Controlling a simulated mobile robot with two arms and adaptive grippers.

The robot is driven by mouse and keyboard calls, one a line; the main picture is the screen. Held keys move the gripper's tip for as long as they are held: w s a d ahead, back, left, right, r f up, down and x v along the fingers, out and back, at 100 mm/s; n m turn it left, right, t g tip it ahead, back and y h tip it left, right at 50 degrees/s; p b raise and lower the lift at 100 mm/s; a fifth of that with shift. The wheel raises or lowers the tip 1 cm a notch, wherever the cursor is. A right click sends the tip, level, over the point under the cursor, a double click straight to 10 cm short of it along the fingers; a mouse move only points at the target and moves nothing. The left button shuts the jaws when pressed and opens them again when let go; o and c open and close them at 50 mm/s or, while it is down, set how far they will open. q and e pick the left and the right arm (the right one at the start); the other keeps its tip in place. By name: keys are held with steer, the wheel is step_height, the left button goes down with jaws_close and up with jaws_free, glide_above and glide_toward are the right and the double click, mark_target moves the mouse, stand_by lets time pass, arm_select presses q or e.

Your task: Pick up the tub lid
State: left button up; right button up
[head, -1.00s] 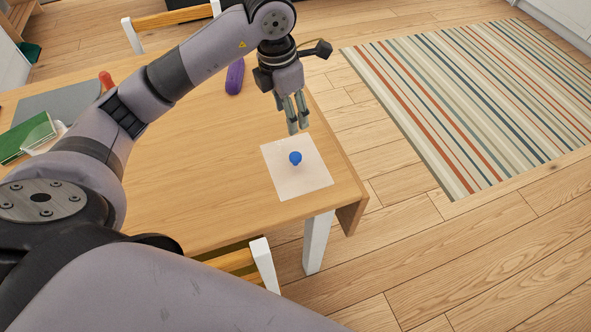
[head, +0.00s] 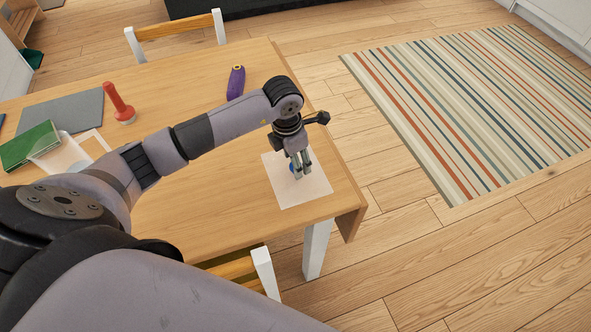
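The tub lid (head: 305,194) is a pale, flat square lying near the right end of the wooden table. Its blue knob (head: 292,167) shows only as a small patch beside and behind my fingers. My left gripper (head: 303,176) points down over the middle of the lid, with its fingertips at the knob. The fingers hide most of the knob, so I cannot tell whether they are closed on it. My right gripper is not in view.
A red-handled tool (head: 117,101), a grey mat (head: 75,108) and a green box (head: 28,146) are at the left. Bare tabletop (head: 190,108) lies between. A striped rug (head: 470,105) covers the floor at right.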

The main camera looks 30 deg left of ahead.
arm_select(q)
steer(key=shift+w+f, duration=0.2)
steer(key=shift+f, duration=1.3)
steer(key=shift+c, duration=0.3)
jaws_close()
steer(key=shift+r, duration=0.1)
